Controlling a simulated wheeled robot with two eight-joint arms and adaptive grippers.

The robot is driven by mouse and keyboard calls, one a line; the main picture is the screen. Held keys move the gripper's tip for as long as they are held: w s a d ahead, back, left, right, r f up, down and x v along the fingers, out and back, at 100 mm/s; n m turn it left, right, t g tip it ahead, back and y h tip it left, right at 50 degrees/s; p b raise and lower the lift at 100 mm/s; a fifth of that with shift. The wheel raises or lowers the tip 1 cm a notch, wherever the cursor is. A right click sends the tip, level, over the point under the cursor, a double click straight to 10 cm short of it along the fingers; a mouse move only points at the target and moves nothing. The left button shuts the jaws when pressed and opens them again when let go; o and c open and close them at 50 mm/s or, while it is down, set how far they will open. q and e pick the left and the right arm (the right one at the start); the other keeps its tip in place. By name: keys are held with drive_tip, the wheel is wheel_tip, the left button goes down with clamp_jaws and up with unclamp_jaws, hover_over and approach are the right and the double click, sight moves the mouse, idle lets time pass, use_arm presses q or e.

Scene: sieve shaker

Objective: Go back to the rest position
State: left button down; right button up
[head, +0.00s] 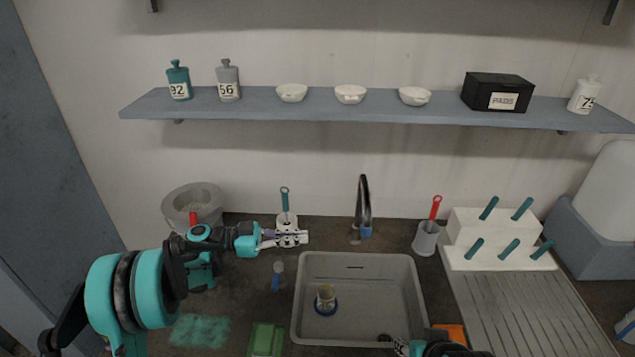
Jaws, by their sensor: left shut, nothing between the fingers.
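My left gripper (300,238) reaches in from the left over the counter behind the sink. Its fingers are closed with nothing between them. They overlap in the picture with a white holder (284,221) that has a teal-handled tool (285,198) standing in it; I cannot tell if they touch. My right gripper (393,343) shows only in part at the bottom edge, over the sink's front right corner. Whether its fingers are open or shut cannot be made out.
A grey sink (400,265) holds a small blue-rimmed cup (326,300). A faucet (363,205) stands behind it. At the right are a grey cup (425,239) with a red-handled tool and a white rack (490,222) with teal pegs. A shelf (320,105) with bottles and bowls hangs above.

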use_arm(q)
drive_tip(key=s+d+n+t+y, duration=0.2)
drive_tip(key=s+d+n+y, duration=0.1)
drive_tip(key=s+n+y, duration=0.6)
drive_tip(key=s+a+f+n+t+y, duration=0.3)
drive_tip(key=s+a+n+y, duration=0.4)
drive_tip(key=s+a, duration=0.5)
drive_tip(key=s+f+y, duration=0.1)
drive_tip(key=s, duration=0.3)
drive_tip(key=shift+a+f+n+y, duration=0.2)
drive_tip(key=shift+n+y, duration=0.1)
drive_tip(key=shift+y, duration=0.1)
